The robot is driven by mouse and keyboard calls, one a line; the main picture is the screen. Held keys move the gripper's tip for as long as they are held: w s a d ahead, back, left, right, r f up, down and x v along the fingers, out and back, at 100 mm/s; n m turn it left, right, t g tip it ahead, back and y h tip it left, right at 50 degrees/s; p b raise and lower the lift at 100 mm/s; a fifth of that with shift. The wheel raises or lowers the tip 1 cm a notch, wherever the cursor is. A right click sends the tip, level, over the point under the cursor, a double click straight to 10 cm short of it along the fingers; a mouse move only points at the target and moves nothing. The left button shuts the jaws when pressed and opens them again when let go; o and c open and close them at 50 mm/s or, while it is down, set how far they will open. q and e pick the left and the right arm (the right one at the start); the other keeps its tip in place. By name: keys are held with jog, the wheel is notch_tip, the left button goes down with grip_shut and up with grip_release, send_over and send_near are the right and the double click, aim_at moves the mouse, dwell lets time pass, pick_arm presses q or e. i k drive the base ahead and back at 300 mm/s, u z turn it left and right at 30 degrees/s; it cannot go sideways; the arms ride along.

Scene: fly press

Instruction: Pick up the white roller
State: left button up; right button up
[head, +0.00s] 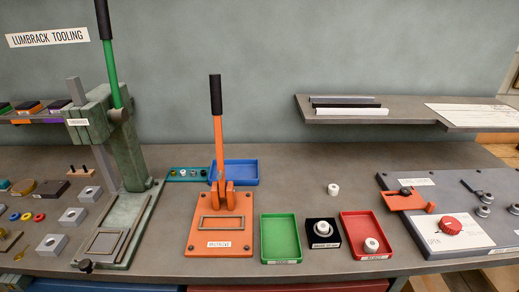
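A small white roller-like piece (333,189) stands alone on the grey bench, behind the black and red trays. A second white round piece (322,229) is in the black holder (325,244), and a third (371,244) is in the red tray (362,219). I cannot tell from their looks which one is called the white roller. A long white bar (350,112) lies on the wall shelf. Neither of my grippers is in view.
A green lever press (130,150) and an orange lever press (220,222) stand to the left. Green (280,238) and blue (236,172) trays are near the middle. A grey control panel (455,205) is at the right. The bench around the lone white piece is clear.

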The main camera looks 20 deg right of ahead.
aim_at(323, 226)
jog(key=k, duration=1.25)
jog(key=u, duration=0.5)
jog(key=i, duration=1.7)
jog(key=z, duration=1.1)
